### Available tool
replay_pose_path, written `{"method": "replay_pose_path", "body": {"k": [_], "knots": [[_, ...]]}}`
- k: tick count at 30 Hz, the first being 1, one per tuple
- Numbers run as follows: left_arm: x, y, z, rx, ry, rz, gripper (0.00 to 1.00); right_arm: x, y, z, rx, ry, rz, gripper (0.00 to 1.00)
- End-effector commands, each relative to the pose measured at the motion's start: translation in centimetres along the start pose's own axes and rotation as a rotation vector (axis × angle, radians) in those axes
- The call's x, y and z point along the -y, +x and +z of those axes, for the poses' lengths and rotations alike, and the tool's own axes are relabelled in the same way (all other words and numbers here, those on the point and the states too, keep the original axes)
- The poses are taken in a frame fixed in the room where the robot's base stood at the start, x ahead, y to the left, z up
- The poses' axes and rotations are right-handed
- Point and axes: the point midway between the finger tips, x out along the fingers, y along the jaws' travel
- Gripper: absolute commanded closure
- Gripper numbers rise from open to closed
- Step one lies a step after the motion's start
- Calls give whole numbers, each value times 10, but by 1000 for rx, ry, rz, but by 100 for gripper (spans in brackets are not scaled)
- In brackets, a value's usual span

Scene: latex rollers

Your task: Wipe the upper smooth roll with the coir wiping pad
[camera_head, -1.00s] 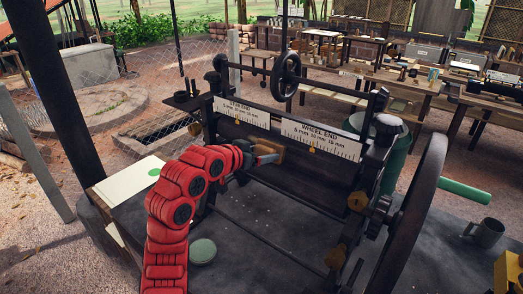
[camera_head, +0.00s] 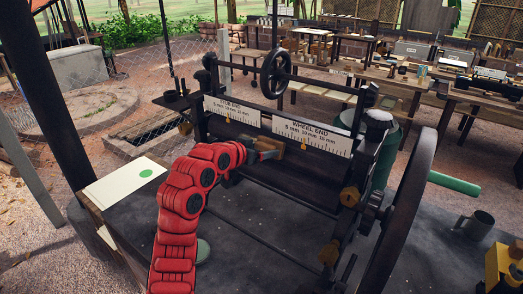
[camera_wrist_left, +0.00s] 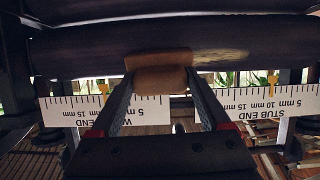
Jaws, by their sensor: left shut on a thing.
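My left gripper (camera_head: 268,152) is shut on the brown coir wiping pad (camera_head: 277,146), at the roller machine. In the left wrist view the pad (camera_wrist_left: 160,80) sits between my two fingers and appears to touch the dark upper smooth roll (camera_wrist_left: 80,57). A paler streak shows on the roll beside the pad, on the stub-end side. In the head view the roll (camera_head: 315,163) runs below the two scale plates, partly hidden by the pad and gripper. My right gripper is not in view.
The stub-end scale plate (camera_head: 232,110) and wheel-end scale plate (camera_head: 312,138) stand just above the roll. A large flywheel (camera_head: 405,215) is at the right. A grey mug (camera_head: 478,224) stands right of it.

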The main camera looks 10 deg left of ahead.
Motion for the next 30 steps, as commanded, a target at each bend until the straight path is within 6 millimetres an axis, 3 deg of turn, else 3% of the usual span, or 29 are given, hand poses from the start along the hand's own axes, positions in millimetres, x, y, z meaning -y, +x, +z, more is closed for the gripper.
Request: {"method": "replay_pose_path", "body": {"k": [30], "knots": [[0, 15, -1, -3, 1, 0, 64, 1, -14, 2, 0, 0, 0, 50]]}}
